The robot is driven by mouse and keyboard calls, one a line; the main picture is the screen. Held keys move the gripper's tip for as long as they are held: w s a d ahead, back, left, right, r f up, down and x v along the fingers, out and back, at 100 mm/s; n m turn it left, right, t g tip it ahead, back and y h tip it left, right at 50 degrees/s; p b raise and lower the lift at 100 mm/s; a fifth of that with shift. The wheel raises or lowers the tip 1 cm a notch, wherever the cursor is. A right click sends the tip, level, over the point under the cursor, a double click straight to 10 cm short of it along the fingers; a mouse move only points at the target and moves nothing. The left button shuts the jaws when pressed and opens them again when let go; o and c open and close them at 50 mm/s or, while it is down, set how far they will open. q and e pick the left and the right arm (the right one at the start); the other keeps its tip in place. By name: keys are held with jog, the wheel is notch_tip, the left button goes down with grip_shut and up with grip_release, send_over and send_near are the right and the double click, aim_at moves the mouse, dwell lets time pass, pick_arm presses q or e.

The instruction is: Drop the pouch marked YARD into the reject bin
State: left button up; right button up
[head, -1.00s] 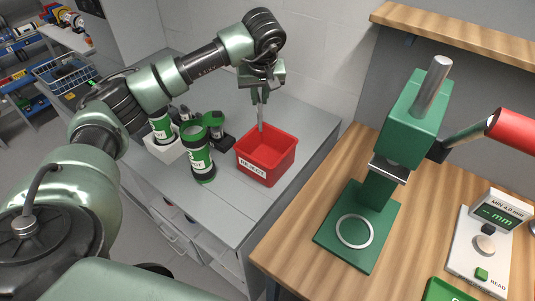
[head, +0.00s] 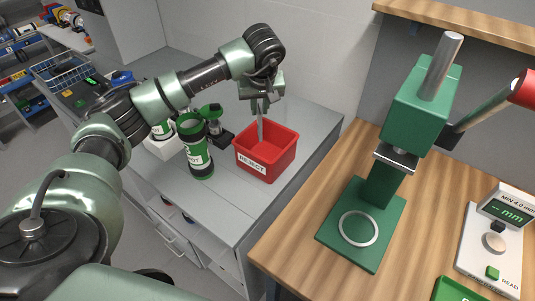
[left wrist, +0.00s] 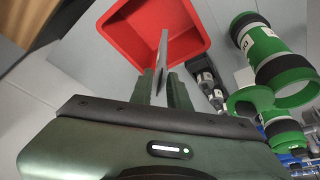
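The red bin marked REJECT (head: 252,163) stands on the grey counter at centre left, and its open top shows in the left wrist view (left wrist: 118,30). My left gripper (head: 260,101) is above the bin, pointing down. It is shut on a thin grey flat thing, seen nearly edge-on, which I take for the pouch (head: 260,129). The pouch hangs with its lower end at the bin's opening. In the left wrist view the pouch (left wrist: 161,61) stands out from between the fingertips, over the bin. Its marking cannot be read. My right gripper is not in view.
A green and white canister (head: 197,158) stands close left of the bin, with a white box (head: 167,149) and dark items behind. A green press (head: 380,190) and a gauge with a mm display (head: 492,240) stand on the wooden table at right.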

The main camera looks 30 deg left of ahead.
pick_arm(q)
jog(key=o, duration=0.3)
jog(key=shift+r, duration=0.1)
jog(key=shift+d+r, duration=0.1)
jog(key=shift+r, duration=0.25)
jog(key=b+v, duration=0.2)
jog(key=v, duration=0.5)
jog(key=shift+s+f, duration=0.1)
